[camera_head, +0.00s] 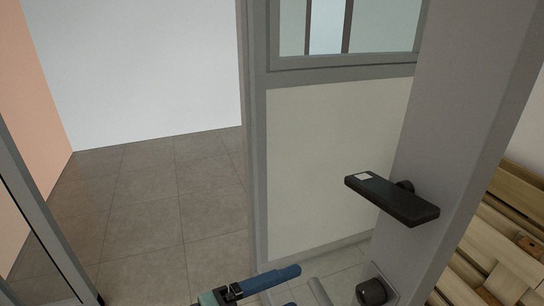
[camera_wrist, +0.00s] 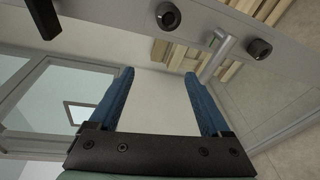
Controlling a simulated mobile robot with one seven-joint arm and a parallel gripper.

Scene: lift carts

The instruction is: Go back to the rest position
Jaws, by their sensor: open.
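My gripper (camera_head: 278,277) shows at the bottom middle of the head view, near a pale wall panel, with one blue finger lying toward the right. In the wrist view both blue fingers (camera_wrist: 158,74) stand well apart with nothing between them. The gripper is open and empty. Most of my arm is outside the head view.
A black lever-like handle (camera_head: 392,199) juts from a grey panel (camera_head: 445,120). A black knob (camera_head: 372,291) is right of my gripper. A metal bar (camera_wrist: 218,56) is beside the right finger. Wooden slats (camera_head: 510,240) lie at right. Tiled floor (camera_head: 150,205) at left is clear.

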